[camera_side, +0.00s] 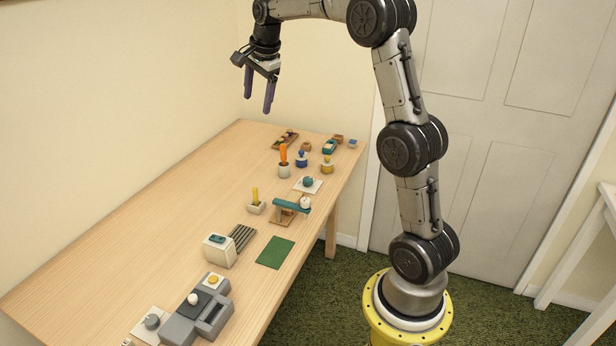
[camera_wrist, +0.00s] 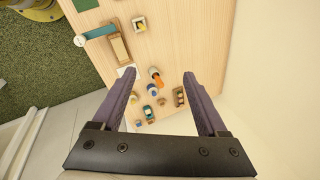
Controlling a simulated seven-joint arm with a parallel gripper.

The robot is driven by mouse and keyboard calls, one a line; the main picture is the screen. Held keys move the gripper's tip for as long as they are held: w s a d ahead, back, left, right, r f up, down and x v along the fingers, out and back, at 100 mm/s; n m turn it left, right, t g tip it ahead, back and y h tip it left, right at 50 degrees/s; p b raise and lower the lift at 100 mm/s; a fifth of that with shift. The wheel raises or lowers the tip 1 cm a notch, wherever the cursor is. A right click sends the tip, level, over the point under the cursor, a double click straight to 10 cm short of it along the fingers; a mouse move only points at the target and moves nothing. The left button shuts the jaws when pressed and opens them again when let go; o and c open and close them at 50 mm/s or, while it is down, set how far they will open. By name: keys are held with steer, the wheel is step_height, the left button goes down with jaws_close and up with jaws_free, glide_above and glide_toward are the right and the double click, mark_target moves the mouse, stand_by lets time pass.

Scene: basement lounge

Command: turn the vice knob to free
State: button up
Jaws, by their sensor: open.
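A grey block-shaped device (camera_side: 178,330) stands at the near end of the table in the side view; it looks like the vice. It carries a white round knob (camera_side: 193,299) and a yellow round button (camera_side: 213,280). A grey dial on a white plate (camera_side: 152,322) lies just left of it. I cannot tell which of these is the vice knob, or its setting. My gripper (camera_side: 258,105) is open and empty, high above the far end of the table, well away from the device. In the wrist view my gripper (camera_wrist: 158,74) shows spread fingers; the device is out of that view.
A teal bar on a wooden base (camera_side: 291,206), a green mat (camera_side: 275,252), a white box with a teal top (camera_side: 219,251) and an orange-handled item in a cup (camera_side: 284,160) stand along the table. Small jars and trays crowd the far end. The table's left side is clear.

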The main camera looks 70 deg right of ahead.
steer(key=d+f+m+g, duration=0.2)
steer(key=d+f+m, duration=0.1)
steer(key=d+f, duration=0.9)
steer(key=m+g+y, duration=0.1)
steer(key=m, duration=0.1)
glide_toward(308, 179)
steer(key=f, duration=0.8)
steer(key=shift+w+d+f, duration=0.2)
steer(key=shift+d+f, duration=0.05)
steer(key=shift+c, duration=0.2)
jaws_close()
